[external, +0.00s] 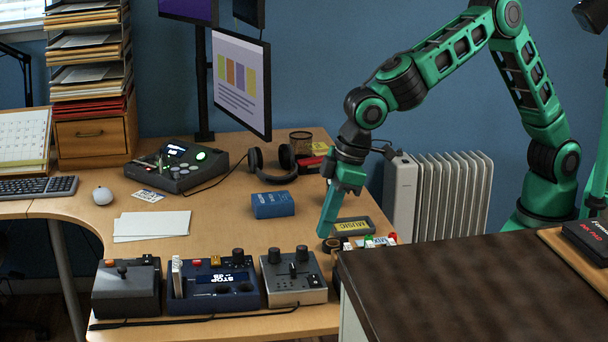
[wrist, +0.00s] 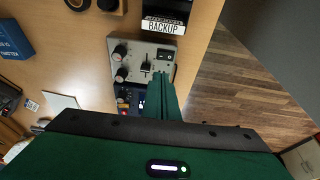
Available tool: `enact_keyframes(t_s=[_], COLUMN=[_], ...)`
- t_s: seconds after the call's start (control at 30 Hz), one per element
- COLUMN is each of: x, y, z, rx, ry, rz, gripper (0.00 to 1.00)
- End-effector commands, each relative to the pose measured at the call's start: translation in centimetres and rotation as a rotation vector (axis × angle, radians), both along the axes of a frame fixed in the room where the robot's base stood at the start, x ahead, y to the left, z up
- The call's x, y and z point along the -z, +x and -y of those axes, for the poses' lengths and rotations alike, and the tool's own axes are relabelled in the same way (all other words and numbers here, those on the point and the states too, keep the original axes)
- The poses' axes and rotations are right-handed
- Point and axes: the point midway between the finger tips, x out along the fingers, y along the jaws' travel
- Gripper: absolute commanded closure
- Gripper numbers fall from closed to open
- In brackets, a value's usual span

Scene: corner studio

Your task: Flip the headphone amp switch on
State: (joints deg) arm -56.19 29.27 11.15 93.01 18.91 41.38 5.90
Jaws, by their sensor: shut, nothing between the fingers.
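A grey box with two black knobs, which looks like the headphone amp (external: 292,285), stands at the desk's front edge. In the wrist view the amp (wrist: 148,49) shows knobs at its left, a small black lever (wrist: 146,68) in the middle and a dark switch (wrist: 165,55) at its right. Whether the switch is on or off is too small to tell. My gripper (external: 326,234) is shut and empty, pointing down just behind and right of the amp. In the wrist view the green fingertips (wrist: 162,74) overlap the amp's lower right, close below the switch; contact cannot be told.
A blue control box (external: 212,303) and a grey joystick box (external: 126,293) stand left of the amp. A dark brown counter (external: 460,280) rises at the right. Headphones (external: 273,166) and a blue box (external: 272,205) lie farther back.

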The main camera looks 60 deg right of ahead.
Motion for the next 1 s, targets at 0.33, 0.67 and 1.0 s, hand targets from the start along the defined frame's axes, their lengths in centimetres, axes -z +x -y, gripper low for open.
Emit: enact_keyframes(t_s=[0.33,0.67,1.0], x=[6.3,9.3,9.4], y=[1.4,1.7,1.7], z=[-0.9,-0.6,-0.7], rx=[-0.001,0.0,0.0], ry=[-0.002,0.001,0.001], rz=[-0.001,0.0,0.0], gripper=[1.0,1.0,1.0])
